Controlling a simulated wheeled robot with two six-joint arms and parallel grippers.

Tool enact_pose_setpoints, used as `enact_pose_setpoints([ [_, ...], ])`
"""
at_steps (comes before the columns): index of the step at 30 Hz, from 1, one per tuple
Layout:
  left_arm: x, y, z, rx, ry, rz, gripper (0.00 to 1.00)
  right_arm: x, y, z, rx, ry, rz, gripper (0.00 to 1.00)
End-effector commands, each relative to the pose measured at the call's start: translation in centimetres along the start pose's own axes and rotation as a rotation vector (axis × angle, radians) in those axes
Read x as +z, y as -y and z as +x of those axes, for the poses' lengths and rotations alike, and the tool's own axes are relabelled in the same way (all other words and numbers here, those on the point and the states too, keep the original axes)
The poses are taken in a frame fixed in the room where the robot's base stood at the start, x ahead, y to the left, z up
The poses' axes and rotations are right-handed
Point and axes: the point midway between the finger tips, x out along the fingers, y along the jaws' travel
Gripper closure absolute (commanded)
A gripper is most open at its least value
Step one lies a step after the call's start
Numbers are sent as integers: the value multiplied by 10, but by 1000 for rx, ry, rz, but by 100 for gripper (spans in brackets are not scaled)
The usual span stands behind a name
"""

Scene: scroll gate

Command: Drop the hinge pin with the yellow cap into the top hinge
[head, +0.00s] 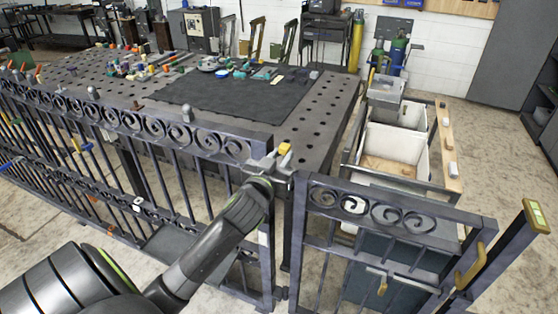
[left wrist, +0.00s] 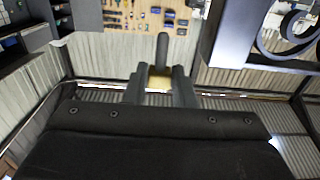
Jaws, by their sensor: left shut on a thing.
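My left gripper (head: 279,160) is shut on the hinge pin, whose yellow cap (head: 285,149) shows at its fingertips. The gripper is over the gap between the fence panel's end post and the small gate (head: 395,207). In the left wrist view the fingers (left wrist: 161,88) close on the yellow cap (left wrist: 158,81), and a dark rounded rod (left wrist: 162,50) shows beyond them. The top hinge is hidden behind or under the gripper, so I cannot tell whether the pin touches it. My right gripper is not in view.
The fence with scrolls (head: 187,138) runs to the left. Behind it stands a perforated table (head: 325,115) with a dark mat (head: 235,105) and small coloured parts. White bins (head: 395,145) stand behind the gate. A brass-coloured handle (head: 470,268) is on the gate's right side.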

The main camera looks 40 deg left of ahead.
Motion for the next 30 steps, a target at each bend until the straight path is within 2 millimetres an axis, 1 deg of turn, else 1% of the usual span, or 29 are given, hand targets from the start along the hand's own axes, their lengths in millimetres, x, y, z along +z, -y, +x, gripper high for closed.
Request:
enact_pose_setpoints([
  [30,8,0,30,0,-1,1,100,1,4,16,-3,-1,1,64],
])
